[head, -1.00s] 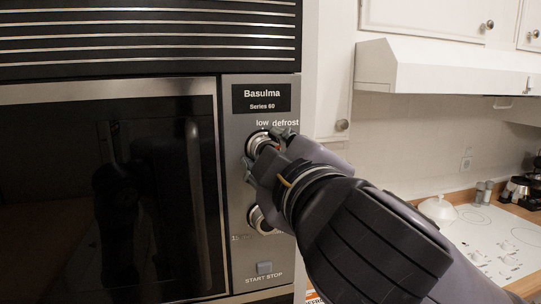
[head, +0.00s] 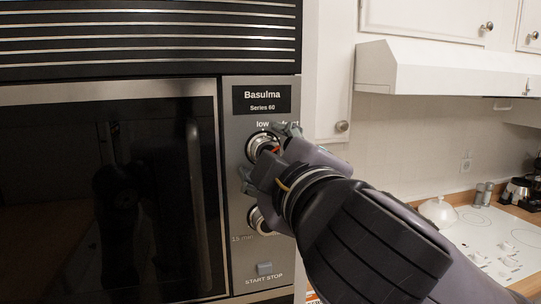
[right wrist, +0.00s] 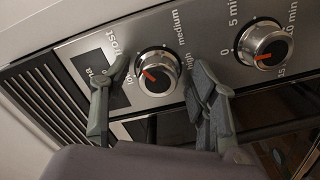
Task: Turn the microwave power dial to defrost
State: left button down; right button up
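The microwave's power dial (head: 262,145) is a silver ring with a dark face and a red mark. It also shows in the right wrist view (right wrist: 157,73), where the red mark is on the side toward the "low" label. The "defrost" label (right wrist: 116,42) is partly behind a finger in the right wrist view. My right gripper (head: 268,154) is open, with one finger on either side of the power dial. In the right wrist view (right wrist: 160,72) gaps show between the fingers and the dial. My left gripper is out of view.
The timer dial (head: 262,219) sits below the power dial, with the start/stop button (head: 264,268) under it. The dark microwave door (head: 110,190) and its handle (head: 198,185) are on the left. A white stovetop (head: 490,238) is at the right, under a range hood (head: 445,68).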

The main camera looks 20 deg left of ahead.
jog(key=v, duration=1.2)
jog(key=shift+w, duration=0.1)
